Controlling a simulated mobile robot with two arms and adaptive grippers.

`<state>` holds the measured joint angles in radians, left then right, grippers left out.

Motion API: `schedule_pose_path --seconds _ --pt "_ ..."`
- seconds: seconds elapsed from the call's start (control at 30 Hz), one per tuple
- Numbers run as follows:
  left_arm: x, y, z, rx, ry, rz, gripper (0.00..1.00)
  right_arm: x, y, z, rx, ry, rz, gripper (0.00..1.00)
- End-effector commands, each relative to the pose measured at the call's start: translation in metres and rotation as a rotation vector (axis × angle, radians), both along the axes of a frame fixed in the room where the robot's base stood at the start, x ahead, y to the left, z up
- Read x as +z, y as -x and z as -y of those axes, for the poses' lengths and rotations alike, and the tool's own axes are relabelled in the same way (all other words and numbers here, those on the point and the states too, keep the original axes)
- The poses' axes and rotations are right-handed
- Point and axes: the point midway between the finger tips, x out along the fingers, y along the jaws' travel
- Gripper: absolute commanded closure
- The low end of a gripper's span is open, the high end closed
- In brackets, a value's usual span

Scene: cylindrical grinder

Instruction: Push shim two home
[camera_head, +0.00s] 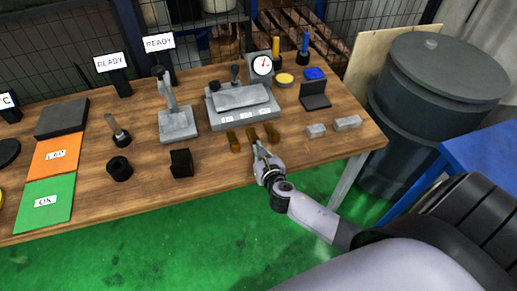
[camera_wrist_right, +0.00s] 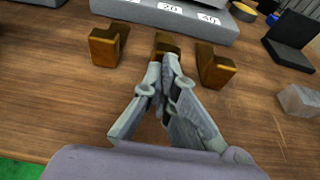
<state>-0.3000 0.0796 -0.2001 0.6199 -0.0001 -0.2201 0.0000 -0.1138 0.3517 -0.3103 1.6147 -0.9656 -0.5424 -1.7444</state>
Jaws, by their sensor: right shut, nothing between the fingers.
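Three brass-brown shims stand in a row before the grey fixture (camera_head: 240,114) with white number labels: a left one (camera_head: 234,143), a middle one (camera_head: 252,133) and a right one (camera_head: 271,135). In the right wrist view the left shim (camera_wrist_right: 104,46) and right shim (camera_wrist_right: 214,67) flank the middle shim (camera_wrist_right: 167,42), which lies closest to the fixture's front face. My right gripper (camera_head: 258,147) is shut and empty, its tips (camera_wrist_right: 165,66) at the near end of the middle shim and partly hiding it. Contact is unclear. My left gripper is out of view.
A dial gauge (camera_head: 261,66) stands behind the fixture. A grey stand (camera_head: 178,123) and a black block (camera_head: 181,163) are to the left. Pale blocks (camera_head: 347,122) and a dark open case (camera_head: 315,96) are to the right. The wooden table edge is close in front.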

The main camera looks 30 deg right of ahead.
Motion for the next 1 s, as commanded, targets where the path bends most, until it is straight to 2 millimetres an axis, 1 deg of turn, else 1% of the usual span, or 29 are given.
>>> schedule_pose_path --seconds 0.37,0.47,0.6,0.7,1.0 --pt "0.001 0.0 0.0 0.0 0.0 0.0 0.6 0.0 -0.003 0.001 0.0 0.001 0.0 1.0" --pt "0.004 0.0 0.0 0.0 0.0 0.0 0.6 0.002 -0.017 0.004 -0.001 0.002 0.002 1.0" --pt "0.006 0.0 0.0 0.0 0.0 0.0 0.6 0.002 -0.04 0.009 0.001 0.003 0.002 1.0" --pt "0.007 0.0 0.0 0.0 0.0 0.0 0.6 0.001 -0.049 0.011 0.0 0.001 0.001 1.0" --pt "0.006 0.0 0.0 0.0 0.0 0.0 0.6 0.0 -0.05 0.012 0.0 0.0 0.0 1.0"
